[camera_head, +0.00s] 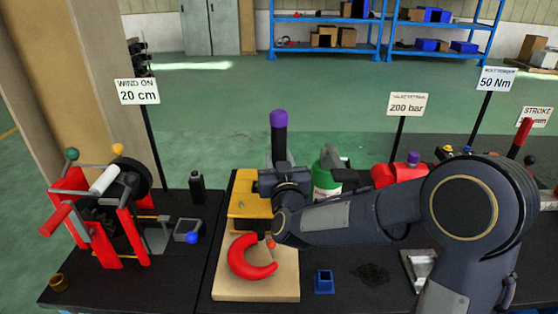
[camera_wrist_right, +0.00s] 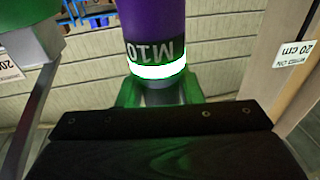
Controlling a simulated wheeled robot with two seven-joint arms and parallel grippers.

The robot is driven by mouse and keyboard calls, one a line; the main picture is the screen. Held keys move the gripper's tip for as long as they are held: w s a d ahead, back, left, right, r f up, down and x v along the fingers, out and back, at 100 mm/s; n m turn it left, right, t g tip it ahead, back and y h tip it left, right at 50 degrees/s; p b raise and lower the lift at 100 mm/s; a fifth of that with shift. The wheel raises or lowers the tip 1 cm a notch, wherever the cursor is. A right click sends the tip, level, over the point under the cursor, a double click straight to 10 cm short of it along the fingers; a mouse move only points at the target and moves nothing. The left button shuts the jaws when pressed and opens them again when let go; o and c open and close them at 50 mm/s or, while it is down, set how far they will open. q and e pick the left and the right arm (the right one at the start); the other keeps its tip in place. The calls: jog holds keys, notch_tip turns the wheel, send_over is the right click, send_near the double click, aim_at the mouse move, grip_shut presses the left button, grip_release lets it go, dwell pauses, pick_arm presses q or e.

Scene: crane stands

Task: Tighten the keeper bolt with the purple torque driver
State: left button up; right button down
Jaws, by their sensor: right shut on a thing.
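The purple torque driver (camera_head: 279,120) stands upright above the yellow block, purple end up. In the right wrist view the driver (camera_wrist_right: 153,25) shows an "M10" label and a bright whitish-green lit band. My right gripper (camera_head: 283,178) is shut on the driver; in the wrist view its fingers (camera_wrist_right: 160,95) are around the dark part below the band. A red hook (camera_head: 250,258) lies on a pale wooden board (camera_head: 255,292) just below the gripper. I cannot make out the keeper bolt for certain. The driver's lower end is hidden by my gripper. My left gripper is out of view.
A red winch stand (camera_head: 105,215) is at the left. A yellow block (camera_head: 249,207) is behind the hook. A green bottle (camera_head: 326,180) and a red unit with a purple knob (camera_head: 398,170) stand behind my right arm.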

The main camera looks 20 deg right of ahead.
aim_at(280, 146)
jog(key=shift+r+p, duration=1.65)
jog(key=shift+r, duration=1)
